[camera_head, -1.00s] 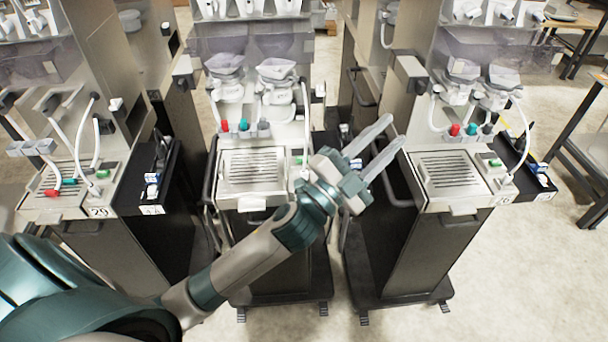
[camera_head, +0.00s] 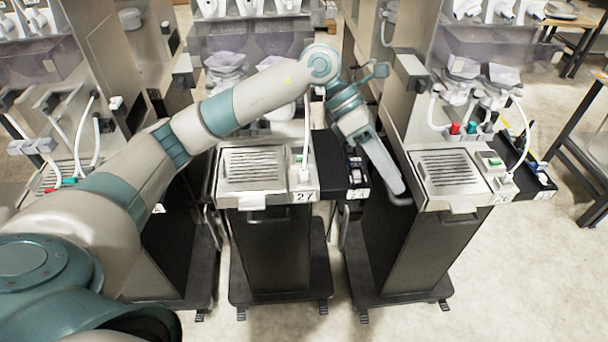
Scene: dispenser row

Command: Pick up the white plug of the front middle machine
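The front middle machine (camera_head: 252,172), labelled 27, has a slatted tray on its top. A white hose comes down at the tray's right side to a small white plug (camera_head: 304,177) in the corner block, beside a green switch. My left gripper (camera_head: 396,182) is to the right of the plug and apart from it, over the gap between the middle and right machines. Its fingers point down and right and overlap in this view, so their opening is hidden. Nothing shows held in them. My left arm hides the coloured connectors behind the tray. My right gripper is out of view.
A black side box (camera_head: 340,165) with small blue and white parts stands just right of the middle machine. The right machine (camera_head: 447,170) is close to my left gripper. The left machine (camera_head: 65,165) is partly behind my arm. Pale floor is clear in front.

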